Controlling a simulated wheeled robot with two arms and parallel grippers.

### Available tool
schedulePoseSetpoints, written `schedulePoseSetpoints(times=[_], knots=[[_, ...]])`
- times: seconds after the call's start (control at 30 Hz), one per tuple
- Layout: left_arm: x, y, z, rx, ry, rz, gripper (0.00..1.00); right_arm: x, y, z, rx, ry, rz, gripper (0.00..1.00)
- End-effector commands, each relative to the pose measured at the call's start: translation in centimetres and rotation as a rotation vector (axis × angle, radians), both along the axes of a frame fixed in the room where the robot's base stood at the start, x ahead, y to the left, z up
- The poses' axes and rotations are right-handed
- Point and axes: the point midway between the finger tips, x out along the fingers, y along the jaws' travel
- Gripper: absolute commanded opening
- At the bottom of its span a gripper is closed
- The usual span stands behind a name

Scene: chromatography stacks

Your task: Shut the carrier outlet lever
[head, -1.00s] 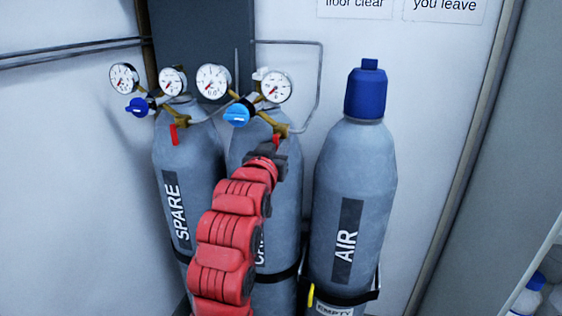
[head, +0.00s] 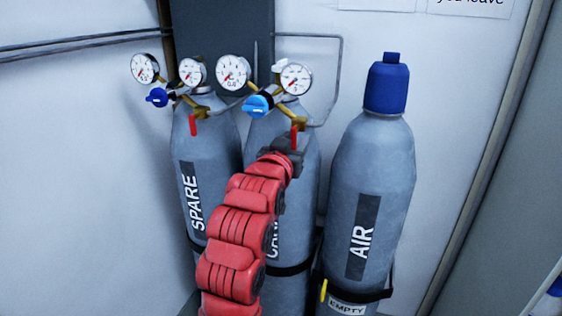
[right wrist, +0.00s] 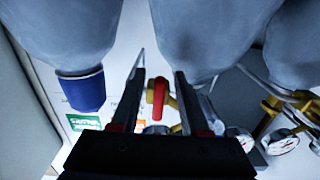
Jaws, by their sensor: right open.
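The carrier cylinder (head: 283,190) stands in the middle, its label mostly hidden behind my right arm. Its red outlet lever (head: 294,138) hangs down below the brass outlet on the right side of its regulator. My right gripper (head: 288,150) is at this lever, its dark fingers partly hidden by my red arm. In the right wrist view the open fingers (right wrist: 158,78) stand on either side of the red lever (right wrist: 164,94), with gaps visible. Whether they touch it I cannot tell. My left gripper is not in view.
The spare cylinder (head: 205,165) stands to the left, with its own red lever (head: 194,124) and blue knob (head: 157,97). The air cylinder (head: 372,180), blue-capped and tagged EMPTY, stands to the right. The carrier's blue knob (head: 258,106) and gauges sit close above the gripper.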

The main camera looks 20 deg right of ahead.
Motion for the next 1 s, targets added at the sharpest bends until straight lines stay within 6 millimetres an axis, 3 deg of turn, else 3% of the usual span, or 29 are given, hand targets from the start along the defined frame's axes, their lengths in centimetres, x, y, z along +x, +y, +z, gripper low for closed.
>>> schedulePoseSetpoints(times=[0.6,0.8,1.0], knots=[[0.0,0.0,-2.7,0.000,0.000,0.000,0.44,-10.9,7.5,-0.2,0.003,-0.001,0.005,0.45],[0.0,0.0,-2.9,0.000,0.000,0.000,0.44,-12.8,8.7,-0.1,0.001,-0.001,0.002,0.45],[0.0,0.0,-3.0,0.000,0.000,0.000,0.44,-13.2,8.9,0.0,0.002,0.000,0.000,0.45]])
